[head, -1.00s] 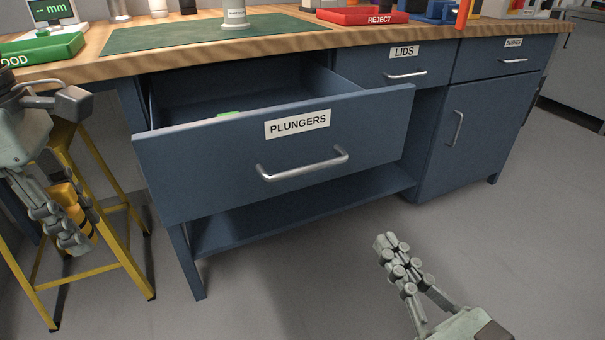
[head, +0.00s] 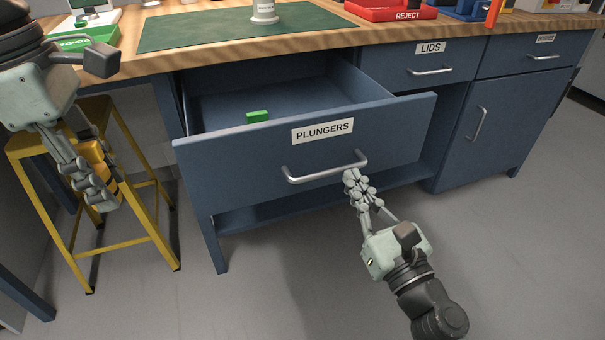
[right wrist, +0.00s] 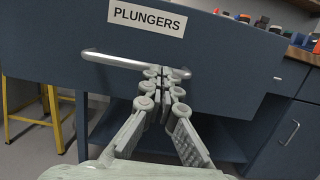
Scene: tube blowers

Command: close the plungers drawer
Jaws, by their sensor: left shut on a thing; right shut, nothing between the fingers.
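The plungers drawer (head: 250,170) stands pulled out from the blue workbench, with its label (head: 322,131) and a silver bar handle (head: 325,172) on the front. A green block (head: 257,116) lies inside. My right gripper (head: 350,178) is shut and empty, its fingertips at the right end of the handle. In the right wrist view the closed fingertips (right wrist: 166,76) overlap the right part of the handle (right wrist: 120,61); I cannot tell if they touch. My left gripper (head: 108,203) is at the left, shut on a yellow and black thing (head: 97,160), away from the drawer.
A yellow stool (head: 125,245) stands left of the drawer, behind my left gripper. The lids drawer (head: 430,66) and a cabinet door (head: 483,125) to the right are closed. A red reject tray (head: 390,11) sits on the bench top. The floor in front is clear.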

